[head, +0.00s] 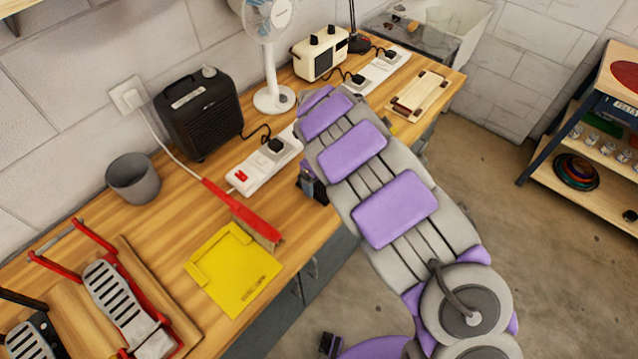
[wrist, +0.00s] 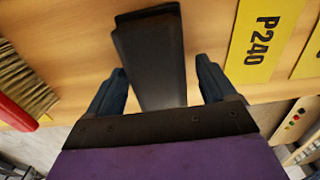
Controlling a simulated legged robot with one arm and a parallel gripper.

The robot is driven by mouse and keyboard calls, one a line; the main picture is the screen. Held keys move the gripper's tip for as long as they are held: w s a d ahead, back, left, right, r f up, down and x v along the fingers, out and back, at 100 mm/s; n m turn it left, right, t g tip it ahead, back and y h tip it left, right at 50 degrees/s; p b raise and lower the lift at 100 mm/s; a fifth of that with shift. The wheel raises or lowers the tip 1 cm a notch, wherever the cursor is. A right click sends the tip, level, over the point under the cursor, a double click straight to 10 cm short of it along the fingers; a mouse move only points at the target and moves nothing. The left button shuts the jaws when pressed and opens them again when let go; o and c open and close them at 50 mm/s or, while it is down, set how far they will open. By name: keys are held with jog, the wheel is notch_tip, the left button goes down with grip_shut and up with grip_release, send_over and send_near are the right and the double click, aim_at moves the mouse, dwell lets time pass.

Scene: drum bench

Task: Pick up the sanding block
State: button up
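A dark, long block (wrist: 150,55), which looks like the sanding block, lies on the wooden bench top in the wrist view. My gripper (wrist: 158,80) is open, with one dark blue finger on each side of the block's near end. I see gaps between the fingers and the block, so it does not look gripped. In the head view my gripper (head: 312,184) is mostly hidden beside my purple and grey arm at the bench's front edge. The block cannot be made out there.
A red-handled brush (head: 243,208) and yellow dustpan (head: 235,270) lie left of my gripper. A power strip (head: 262,168) and fan (head: 272,98) stand behind. Yellow P240 sheets (wrist: 258,40) lie right of the block in the wrist view.

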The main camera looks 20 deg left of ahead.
jog(key=shift+a+f, duration=0.15)
jog(key=shift+a, duration=0.35)
jog(key=c, duration=0.5)
jog(key=shift+d, duration=0.3)
jog(key=c, duration=0.6)
